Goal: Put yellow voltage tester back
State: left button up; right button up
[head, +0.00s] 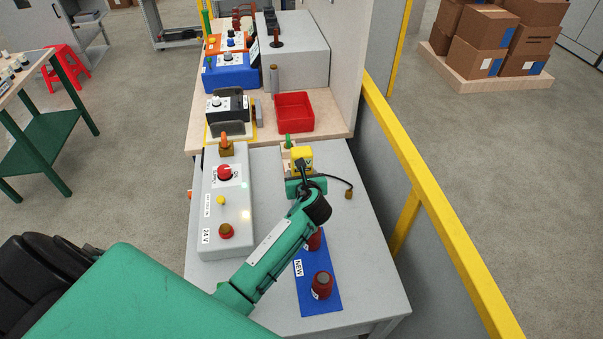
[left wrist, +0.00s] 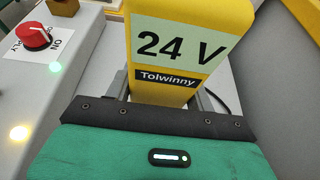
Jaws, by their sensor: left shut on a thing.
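The yellow voltage tester (head: 302,154) is upright at the far end of the light grey table, with a black cable beside it. My left gripper (head: 303,184) is shut on it from the near side. In the left wrist view the tester (left wrist: 178,14) stands between the fingers and shows a "24 V" label and "Tolwinny". A pale holder (head: 287,160) is right beside the tester in the head view, mostly hidden. I cannot tell whether the tester rests in it. My right gripper is not in view.
A grey 24 V supply box (head: 209,238) with a red knob is left of the gripper. A blue mat (head: 322,299) with red-brown parts lies nearer. A red bin (head: 294,112) and blue device (head: 231,80) stand beyond. A yellow rail (head: 440,215) runs along the right.

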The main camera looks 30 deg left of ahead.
pick_arm(q)
jog(key=shift+f, duration=0.65)
jog(key=shift+f+b, duration=0.45)
jog(key=shift+f, duration=0.2)
jog(key=o, duration=1.2)
jog(key=shift+o, duration=0.2)
jog(key=b+v, duration=0.3)
jog(key=v, duration=1.1)
jog(key=shift+f, duration=0.1)
